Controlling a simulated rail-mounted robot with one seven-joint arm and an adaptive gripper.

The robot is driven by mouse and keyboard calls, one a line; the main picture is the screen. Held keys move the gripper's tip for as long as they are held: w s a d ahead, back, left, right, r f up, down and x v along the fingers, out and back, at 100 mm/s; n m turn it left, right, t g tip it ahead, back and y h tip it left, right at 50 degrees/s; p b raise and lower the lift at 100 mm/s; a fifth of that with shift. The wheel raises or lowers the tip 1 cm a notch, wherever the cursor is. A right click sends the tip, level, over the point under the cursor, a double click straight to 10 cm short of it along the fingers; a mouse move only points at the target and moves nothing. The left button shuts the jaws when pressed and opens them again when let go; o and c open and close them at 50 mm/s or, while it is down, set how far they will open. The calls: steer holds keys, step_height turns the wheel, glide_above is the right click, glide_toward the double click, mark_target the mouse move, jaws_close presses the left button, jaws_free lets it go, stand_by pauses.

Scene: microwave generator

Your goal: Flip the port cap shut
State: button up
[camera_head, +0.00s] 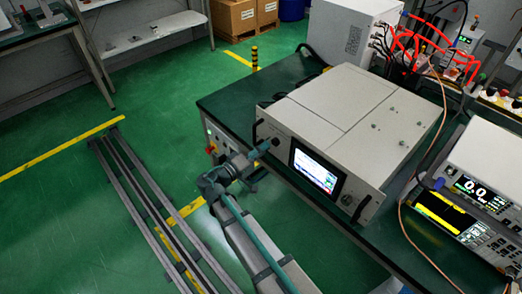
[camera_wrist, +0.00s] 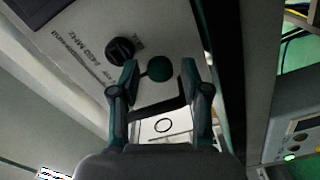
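The microwave generator (camera_head: 340,110) is a pale box on the green bench, with a lit screen on its front. In the wrist view its front panel (camera_wrist: 75,45) shows upside-down "2450 MHz" lettering and a black round knob or port (camera_wrist: 120,50). A dark green round piece (camera_wrist: 160,68), which looks like the port cap, shows between my fingertips. My gripper (camera_wrist: 160,75) is open, with a finger on either side of this piece. I cannot tell whether either finger touches it. In the head view my gripper (camera_head: 266,147) is at the generator's left front corner, small and partly merged with it.
A black handle (camera_wrist: 160,108) crosses between my fingers, below the green piece. Another handle (camera_head: 368,207) is at the front's right end. Instruments (camera_head: 480,190) and red cables (camera_head: 415,45) occupy the bench's right and back. The floor (camera_head: 60,220) at left is clear around the rail.

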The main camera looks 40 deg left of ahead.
mark_target(276, 141)
jaws_close()
steer(key=shift+d+n, duration=0.1)
steer(key=shift+n, duration=0.2)
steer(key=d+r+n+p, duration=0.1)
steer(key=n+p, duration=0.1)
steer(key=n, duration=0.3)
steer(key=r+n+p, duration=0.1)
steer(key=n, duration=0.4)
steer(key=d+r+n+p, duration=0.1)
steer(key=n+p, duration=0.1)
steer(key=n, duration=0.4)
steer(key=shift+s+d+r+p, duration=0.15)
steer(key=shift+s+d+p, duration=0.15)
steer(key=shift+d, duration=0.05)
steer(key=shift+r+n+p, duration=0.2)
steer(key=shift+n+p, duration=0.5)
steer(key=shift+n, duration=0.4)
